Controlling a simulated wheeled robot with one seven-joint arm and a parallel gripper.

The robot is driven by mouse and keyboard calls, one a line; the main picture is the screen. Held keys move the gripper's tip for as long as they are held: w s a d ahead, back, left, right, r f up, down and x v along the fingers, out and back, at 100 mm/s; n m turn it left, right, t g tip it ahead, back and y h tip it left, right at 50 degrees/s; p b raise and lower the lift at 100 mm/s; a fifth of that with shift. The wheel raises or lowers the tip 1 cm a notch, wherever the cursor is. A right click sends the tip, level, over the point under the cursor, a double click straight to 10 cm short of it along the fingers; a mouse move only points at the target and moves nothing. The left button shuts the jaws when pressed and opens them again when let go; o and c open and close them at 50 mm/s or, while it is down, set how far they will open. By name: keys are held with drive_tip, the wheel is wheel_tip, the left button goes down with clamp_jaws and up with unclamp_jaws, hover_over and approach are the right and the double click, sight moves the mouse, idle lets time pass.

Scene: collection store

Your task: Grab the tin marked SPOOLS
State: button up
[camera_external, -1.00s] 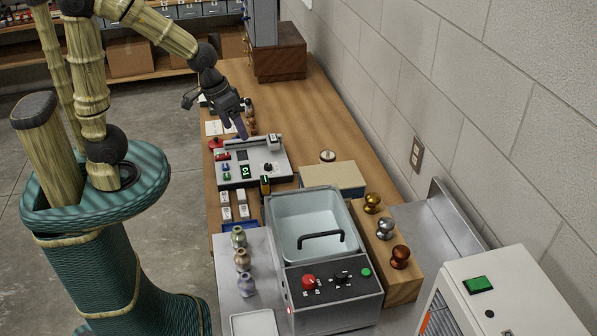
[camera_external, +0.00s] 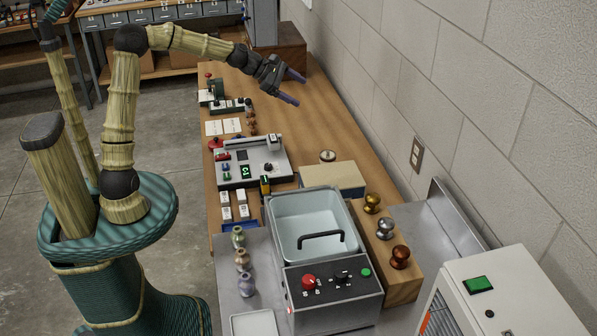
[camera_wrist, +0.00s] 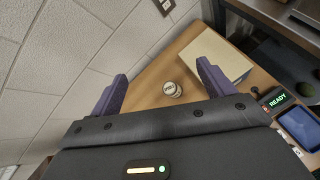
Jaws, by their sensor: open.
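A small round tin (camera_external: 327,156) with a pale lid stands on the wooden bench beside a cream box. In the wrist view, the tin (camera_wrist: 172,89) shows between and beyond my two purple fingers, with a dark mark on its lid too small to read. My gripper (camera_external: 293,88) is open and empty above the bench, farther back than the tin and apart from it. The gripper (camera_wrist: 162,72) also shows at the bottom of the wrist view, with its fingers spread wide.
The cream box (camera_external: 333,177) lies close to the tin, with a metal basin (camera_external: 312,222) in front of it. A control device (camera_external: 252,167) stands to the left. A block wall (camera_external: 480,110) runs along the right. The bench behind the tin is clear.

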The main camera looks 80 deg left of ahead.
drive_tip(key=a+r+n+t+y+b, duration=0.1)
drive_tip(key=a+r+n+t+b, duration=0.15)
drive_tip(key=a+n, duration=0.5)
drive_tip(key=shift+m, duration=0.95)
drive_tip(key=f, duration=3)
drive_tip(key=shift+s+a+f+p, duration=0.1)
drive_tip(key=shift+a+f+p, duration=0.05)
drive_tip(key=shift+a+p, duration=0.25)
drive_tip(key=p, duration=0.1)
approach(333, 158)
drive_tip(key=w+f, duration=0.1)
drive_tip(key=w+a+f, duration=0.1)
drive_tip(key=w, duration=0.1)
drive_tip(key=w+a+f, duration=0.1)
drive_tip(key=w+f, duration=0.1)
drive_tip(key=shift+w, duration=0.1)
drive_tip(key=shift+p+x, duration=0.45)
drive_tip(key=shift+x, duration=2.1)
drive_tip(key=shift+r, duration=0.15)
